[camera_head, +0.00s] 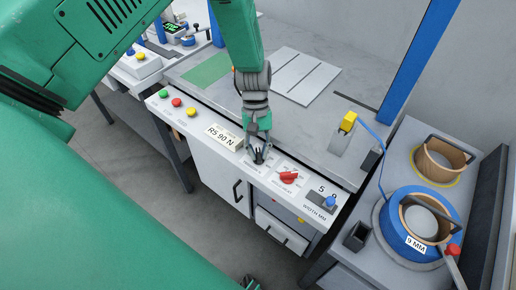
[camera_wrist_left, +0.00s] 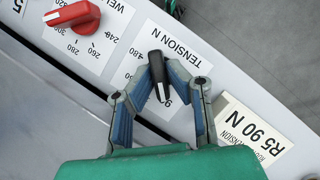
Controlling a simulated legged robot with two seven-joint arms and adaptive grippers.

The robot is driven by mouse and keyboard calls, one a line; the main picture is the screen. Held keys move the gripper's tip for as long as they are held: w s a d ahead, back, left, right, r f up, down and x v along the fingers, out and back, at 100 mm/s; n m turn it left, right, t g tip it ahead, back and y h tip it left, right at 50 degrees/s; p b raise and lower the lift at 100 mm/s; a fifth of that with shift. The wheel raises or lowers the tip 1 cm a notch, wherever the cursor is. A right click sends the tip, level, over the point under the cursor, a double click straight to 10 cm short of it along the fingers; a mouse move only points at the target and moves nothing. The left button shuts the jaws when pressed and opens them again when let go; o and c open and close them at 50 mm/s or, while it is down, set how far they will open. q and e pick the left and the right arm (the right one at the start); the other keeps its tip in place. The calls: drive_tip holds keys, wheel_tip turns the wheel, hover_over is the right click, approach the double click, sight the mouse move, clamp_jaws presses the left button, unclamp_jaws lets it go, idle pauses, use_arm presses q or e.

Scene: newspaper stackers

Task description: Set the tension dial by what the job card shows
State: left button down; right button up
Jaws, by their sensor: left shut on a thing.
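The job card (camera_head: 222,137) reads "R5 90 N" and lies on the panel's front ledge, left of the tension dial. It also shows upside down in the left wrist view (camera_wrist_left: 250,135). The tension dial is a black knob (camera_wrist_left: 157,72) with a white pointer line, on a white plate marked "TENSION N" (camera_wrist_left: 182,49). My left gripper (camera_head: 259,157) is shut on this knob, its fingers touching it from both sides (camera_wrist_left: 158,84). The pointer line points at a partly hidden number beginning with 9.
A red weld dial (camera_head: 289,177) sits just right of the tension dial, with a width setter with a blue knob (camera_head: 330,201) further right. Red, green and yellow buttons (camera_head: 177,102) line the ledge's left. A blue strap reel (camera_head: 390,235) stands at the right.

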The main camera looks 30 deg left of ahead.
use_arm(q)
drive_tip(key=shift+s+d, duration=0.15)
drive_tip(key=shift+d, duration=0.05)
drive_tip(key=c, duration=1.7)
unclamp_jaws()
drive_tip(key=shift+o, duration=0.6)
drive_tip(key=shift+d, duration=0.1)
use_arm(e)
drive_tip(key=shift+d, duration=0.25)
drive_tip(key=shift+s, duration=0.1)
use_arm(q)
drive_tip(key=shift+r, duration=0.25)
drive_tip(key=v, duration=1.1)
drive_tip(key=shift+w+r, duration=0.2)
